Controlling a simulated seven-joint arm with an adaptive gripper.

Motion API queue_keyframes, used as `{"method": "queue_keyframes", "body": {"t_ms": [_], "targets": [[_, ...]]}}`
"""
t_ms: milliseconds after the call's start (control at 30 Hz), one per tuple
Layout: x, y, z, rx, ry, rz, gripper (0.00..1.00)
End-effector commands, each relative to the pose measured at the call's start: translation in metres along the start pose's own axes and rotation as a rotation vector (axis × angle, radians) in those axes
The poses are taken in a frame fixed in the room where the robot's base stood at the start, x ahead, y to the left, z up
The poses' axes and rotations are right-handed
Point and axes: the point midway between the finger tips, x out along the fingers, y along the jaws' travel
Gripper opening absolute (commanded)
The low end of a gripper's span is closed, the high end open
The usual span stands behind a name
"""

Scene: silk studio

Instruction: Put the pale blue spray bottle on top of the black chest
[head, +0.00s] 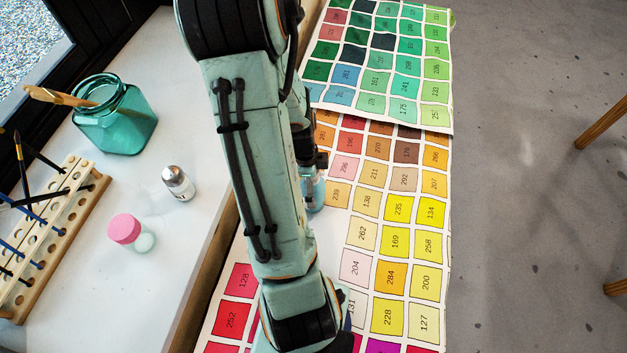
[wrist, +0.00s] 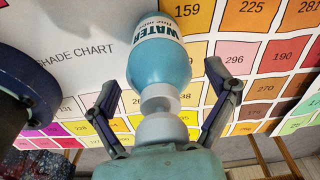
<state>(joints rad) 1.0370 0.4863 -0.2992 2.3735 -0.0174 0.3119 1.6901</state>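The pale blue spray bottle (wrist: 160,75) has a white "WATER" label and a white neck and top. In the wrist view it lies between the two fingers of my gripper (wrist: 162,74), its white top towards the palm. The fingers are spread, with gaps visible on both sides of the bottle. In the head view a pale blue part of the bottle (head: 314,192) shows beside my arm, which hides the rest. I cannot make out the black chest in either view.
Numbered colour charts (head: 385,235) cover the surface around the bottle. On the white ledge at left stand a teal glass jar (head: 115,118), a wooden brush rack (head: 50,235), a small silver-capped bottle (head: 178,184) and a pink-capped jar (head: 130,233). Grey floor (head: 530,180) lies at right.

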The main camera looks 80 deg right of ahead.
Motion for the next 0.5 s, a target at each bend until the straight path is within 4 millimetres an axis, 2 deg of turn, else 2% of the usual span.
{"method": "queue_keyframes", "body": {"t_ms": [267, 367, 500], "targets": [[-0.003, 0.000, 0.000, 0.000, 0.000, 0.000, 0.86], [-0.014, -0.001, 0.000, -0.002, -0.001, -0.004, 0.86], [-0.043, -0.002, 0.001, -0.002, -0.003, -0.009, 0.86]]}}
